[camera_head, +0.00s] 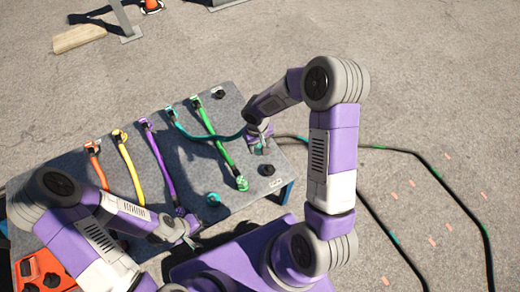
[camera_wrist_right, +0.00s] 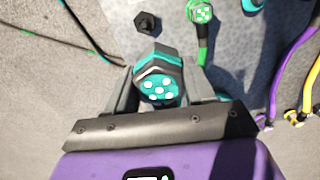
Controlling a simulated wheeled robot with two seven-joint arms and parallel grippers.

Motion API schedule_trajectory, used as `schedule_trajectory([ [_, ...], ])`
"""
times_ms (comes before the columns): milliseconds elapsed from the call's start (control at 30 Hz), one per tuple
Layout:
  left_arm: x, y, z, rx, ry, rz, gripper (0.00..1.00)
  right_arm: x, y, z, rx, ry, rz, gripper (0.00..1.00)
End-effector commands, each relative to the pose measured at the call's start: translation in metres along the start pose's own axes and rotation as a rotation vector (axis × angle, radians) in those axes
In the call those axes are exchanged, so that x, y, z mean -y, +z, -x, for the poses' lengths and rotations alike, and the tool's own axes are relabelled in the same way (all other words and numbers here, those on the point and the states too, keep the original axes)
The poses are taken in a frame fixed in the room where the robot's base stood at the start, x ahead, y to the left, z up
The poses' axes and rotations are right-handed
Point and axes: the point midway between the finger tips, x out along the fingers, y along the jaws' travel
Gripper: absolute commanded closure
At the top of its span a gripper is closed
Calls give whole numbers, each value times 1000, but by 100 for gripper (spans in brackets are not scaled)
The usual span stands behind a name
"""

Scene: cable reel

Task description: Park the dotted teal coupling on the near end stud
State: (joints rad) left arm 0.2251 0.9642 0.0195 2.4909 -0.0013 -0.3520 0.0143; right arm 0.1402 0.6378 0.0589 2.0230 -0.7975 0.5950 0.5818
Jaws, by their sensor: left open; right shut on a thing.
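My right gripper (camera_head: 260,148) is shut on the dotted teal coupling (camera_wrist_right: 158,88) above the right end of the table. Its teal face with white dots points at the right wrist camera, and the right gripper's fingers (camera_wrist_right: 160,98) lie on both sides of it. The teal hose (camera_head: 212,137) runs from the coupling to the table's far side. A bare black stud (camera_head: 266,169) stands near the right end, just below the gripper in the head view; it also shows in the right wrist view (camera_wrist_right: 147,22). My left gripper (camera_head: 190,236) is open and empty at the near edge.
The green hose (camera_head: 222,150) ends in a dotted green coupling (camera_head: 242,184) beside the stud. A teal-topped piece (camera_head: 213,198) is left of it. Another black stud (camera_head: 218,94) stands at the far edge. Purple, yellow and orange hoses lie left. A red-orange tray (camera_head: 40,270) is lower left.

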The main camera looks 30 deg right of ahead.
Motion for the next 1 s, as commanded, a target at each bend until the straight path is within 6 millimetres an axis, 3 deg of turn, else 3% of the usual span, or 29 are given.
schedule_trajectory([
  [33, 0, 0, 1, 1, 0, -1, 57, -11, -1, -24, 11, 0, 2, 83],
  [100, -1, 0, 1, 1, 0, -1, 57, -22, -4, -52, 11, -1, 15, 83],
  [300, -1, 0, 2, 0, 0, -1, 57, -39, -4, -111, 4, -22, 48, 83],
  [400, -1, 0, 2, 0, 0, -1, 57, -42, -2, -124, 1, -29, 57, 83],
  [633, 1, 0, -3, 0, 0, -1, 57, -43, -2, -136, -1, -30, 59, 83],
  [1000, 9, -1, -24, 0, 0, 0, 57, -41, -2, -174, 0, -31, 58, 83],
])
